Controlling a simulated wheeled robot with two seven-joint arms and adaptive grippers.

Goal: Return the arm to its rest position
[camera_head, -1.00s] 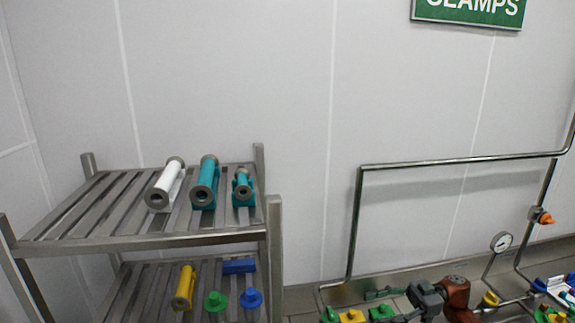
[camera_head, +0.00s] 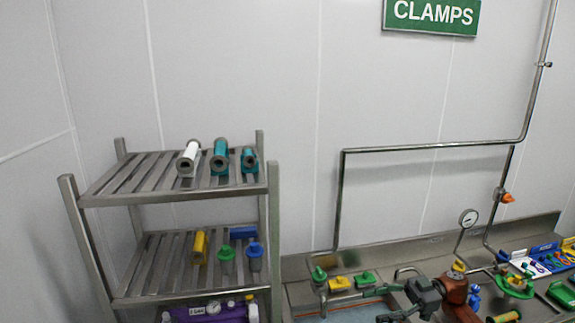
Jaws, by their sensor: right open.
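My right gripper (camera_head: 374,305) is at the bottom centre-right in the head view. It is dark grey, its fingers point left and are spread apart, and nothing shows between them. The rest of my right arm is cut off or hard to make out at the bottom edge. My left arm and gripper are not in view.
A steel rack (camera_head: 175,197) at left holds white and teal tubes above, yellow, green and blue parts below, and a purple unit (camera_head: 210,312) lowest.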

